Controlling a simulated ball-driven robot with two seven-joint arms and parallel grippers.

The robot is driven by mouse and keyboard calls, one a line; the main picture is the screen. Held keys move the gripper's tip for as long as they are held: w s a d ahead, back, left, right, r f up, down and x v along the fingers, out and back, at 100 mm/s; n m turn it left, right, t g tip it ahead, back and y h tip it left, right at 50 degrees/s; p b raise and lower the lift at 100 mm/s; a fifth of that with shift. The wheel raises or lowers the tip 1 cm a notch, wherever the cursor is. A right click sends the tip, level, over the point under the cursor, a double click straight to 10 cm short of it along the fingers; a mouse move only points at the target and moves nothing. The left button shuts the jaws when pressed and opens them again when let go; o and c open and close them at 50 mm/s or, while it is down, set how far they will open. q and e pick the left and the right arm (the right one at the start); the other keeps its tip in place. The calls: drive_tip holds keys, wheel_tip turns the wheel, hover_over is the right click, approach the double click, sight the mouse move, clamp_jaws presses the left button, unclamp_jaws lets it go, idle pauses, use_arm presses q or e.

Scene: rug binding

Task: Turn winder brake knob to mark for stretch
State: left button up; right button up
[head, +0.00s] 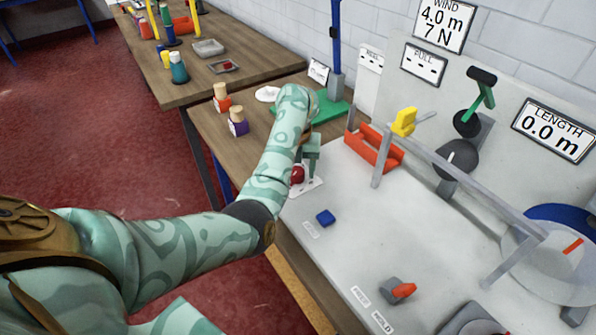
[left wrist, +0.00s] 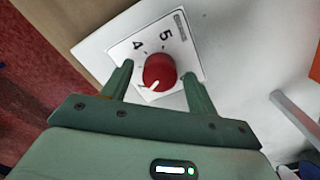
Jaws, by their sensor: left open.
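The brake knob (head: 297,174) is red and round and sits on a white dial plate (head: 309,187) at the near left of the grey machine top. In the left wrist view the knob (left wrist: 159,72) carries a white pointer line aimed at the lower left; the numerals 4 and 5 show on the dial plate (left wrist: 137,50) above it. My left gripper (head: 311,153) is open over the knob; in the left wrist view its fingers stand on either side of the knob, apart from it. Part of the dial is hidden by the gripper. My right gripper is not in view.
Signs read "WIND 4.0 m 7 N" and "LENGTH 0.0 m". Bottles (head: 238,121) stand on the wooden table.

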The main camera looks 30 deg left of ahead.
use_arm(q)
drive_tip(key=shift+c, duration=0.3)
drive_tip(key=c, duration=0.9)
drive_tip(key=shift+c, duration=0.2)
drive_tip(key=shift+n, duration=0.4)
drive_tip(key=n, duration=0.3)
drive_tip(key=shift+d+f+n+b, duration=0.1)
drive_tip(key=shift+n+b, duration=0.3)
drive_tip(key=n+b, duration=0.1)
drive_tip(key=n, duration=0.4)
drive_tip(key=shift+b, duration=0.35)
